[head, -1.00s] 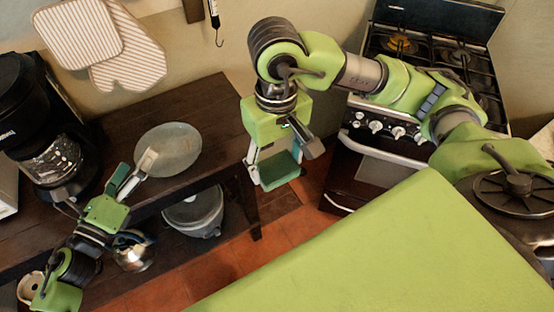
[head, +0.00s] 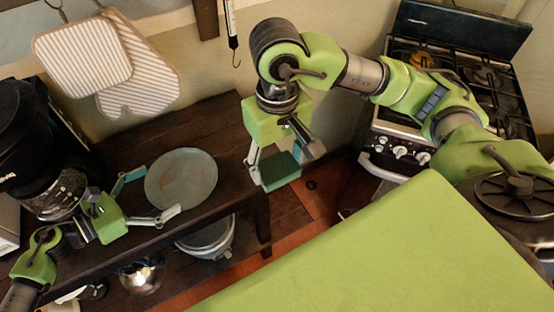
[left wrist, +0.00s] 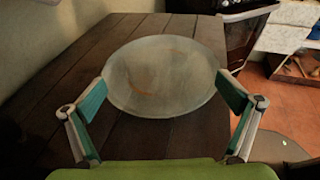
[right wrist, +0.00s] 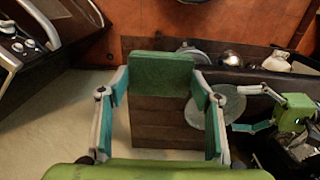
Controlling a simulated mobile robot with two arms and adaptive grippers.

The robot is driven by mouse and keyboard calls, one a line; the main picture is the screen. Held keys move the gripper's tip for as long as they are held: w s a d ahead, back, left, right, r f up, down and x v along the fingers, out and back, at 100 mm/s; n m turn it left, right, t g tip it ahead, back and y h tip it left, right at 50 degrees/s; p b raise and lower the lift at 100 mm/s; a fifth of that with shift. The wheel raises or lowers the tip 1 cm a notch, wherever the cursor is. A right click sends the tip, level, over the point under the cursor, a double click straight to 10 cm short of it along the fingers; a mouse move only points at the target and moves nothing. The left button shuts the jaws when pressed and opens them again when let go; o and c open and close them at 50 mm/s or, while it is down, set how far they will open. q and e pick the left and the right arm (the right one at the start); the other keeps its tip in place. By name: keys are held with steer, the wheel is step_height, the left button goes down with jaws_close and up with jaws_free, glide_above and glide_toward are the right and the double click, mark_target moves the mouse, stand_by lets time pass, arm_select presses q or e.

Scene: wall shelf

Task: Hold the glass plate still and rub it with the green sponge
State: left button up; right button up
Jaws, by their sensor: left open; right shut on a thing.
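The glass plate (head: 182,179) is a pale grey-green disc lying on the dark wooden shelf (head: 225,160). It has brownish smears, clear in the left wrist view (left wrist: 160,75). My left gripper (head: 146,197) is open, low beside the plate's left side, with one finger on either side of its near edge; I cannot tell whether they touch it. My right gripper (head: 277,165) is shut on the green sponge (head: 281,172) and holds it in the air to the right of the plate, past the shelf's end. The sponge also shows between the fingers in the right wrist view (right wrist: 161,75).
A black coffee maker (head: 45,150) stands at the left of the shelf. Striped oven mitts (head: 90,65) hang on the wall behind. A pot (head: 208,238) and a shiny kettle (head: 142,275) sit below the shelf top. A stove (head: 455,80) stands at the right.

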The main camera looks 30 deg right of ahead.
mark_target(189, 174)
arm_select(q)
steer(key=b+x, duration=0.1)
steer(key=x, duration=0.2)
steer(key=shift+w+d+f, duration=0.1)
steer(key=shift+d+f, duration=0.2)
steer(key=shift+d, duration=0.05)
arm_select(e)
steer(key=shift+f, duration=0.65)
arm_select(q)
steer(key=shift+b+x, duration=0.5)
steer(key=shift+x, duration=0.3)
arm_select(e)
steer(key=shift+f, duration=0.3)
arm_select(q)
steer(key=shift+c, duration=0.4)
